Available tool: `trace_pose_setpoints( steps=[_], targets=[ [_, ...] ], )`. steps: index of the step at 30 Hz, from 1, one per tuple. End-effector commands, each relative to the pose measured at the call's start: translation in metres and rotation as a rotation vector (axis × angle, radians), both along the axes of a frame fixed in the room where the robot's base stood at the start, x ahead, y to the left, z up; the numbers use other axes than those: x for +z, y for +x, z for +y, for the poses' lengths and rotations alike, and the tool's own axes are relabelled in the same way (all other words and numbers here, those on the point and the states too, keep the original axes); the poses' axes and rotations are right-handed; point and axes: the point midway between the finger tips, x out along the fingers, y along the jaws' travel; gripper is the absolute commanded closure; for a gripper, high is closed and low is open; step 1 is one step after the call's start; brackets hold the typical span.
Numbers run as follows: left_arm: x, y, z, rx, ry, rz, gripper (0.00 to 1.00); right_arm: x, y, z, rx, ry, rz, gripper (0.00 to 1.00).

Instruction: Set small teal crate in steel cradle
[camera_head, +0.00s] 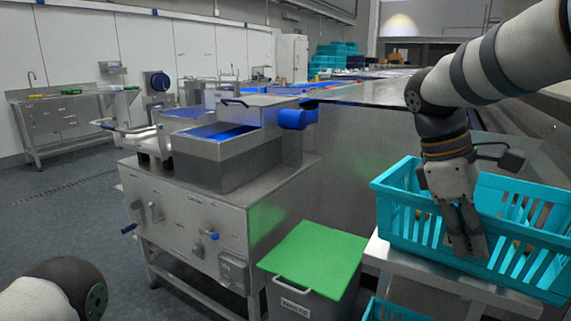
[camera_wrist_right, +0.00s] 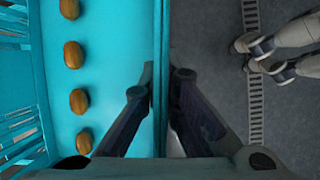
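A teal slatted crate (camera_head: 400,206) rests on a steel stand (camera_head: 400,258) at the right of the head view. In the right wrist view the crate (camera_wrist_right: 105,25) holds several brown dates in a row on its floor. My right gripper (camera_head: 466,245) points down at the crate's near wall. In the wrist view its fingers (camera_wrist_right: 161,80) lie on either side of that wall, tips close against it, so it looks shut on the rim. I cannot tell whether the stand is the steel cradle. My left arm shows at the lower left; its gripper is out of view.
A bin with a green lid (camera_head: 315,250) stands left of the crate. Another teal crate (camera_head: 392,311) shows low at the bottom edge. A steel machine (camera_head: 195,215) with blue-handled valves stands further left. Open grey floor (camera_head: 75,215) lies left of it.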

Motion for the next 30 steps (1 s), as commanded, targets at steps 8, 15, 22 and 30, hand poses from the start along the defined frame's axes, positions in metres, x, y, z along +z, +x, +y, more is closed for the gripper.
trace_pose_setpoints(
  steps=[8, 15, 22, 30],
  targets=[
    [0.0, 0.0, 0.0, 0.0, 0.0, -0.001, 0.35, -0.057, -0.043, 0.032, -0.28, -0.009, 0.011, 1.0],
    [0.0, 0.0, 0.0, 0.0, 0.0, 0.0, 0.35, -0.109, -0.082, 0.063, -0.542, -0.011, 0.017, 1.0],
    [0.0, 0.0, 0.0, 0.0, 0.0, 0.0, 0.35, -0.144, -0.108, 0.083, -0.722, -0.013, 0.019, 1.0],
    [0.0, 0.0, 0.0, 0.0, 0.0, 0.0, 0.35, -0.163, -0.123, 0.095, -0.82, -0.013, 0.031, 1.0]
  ],
)
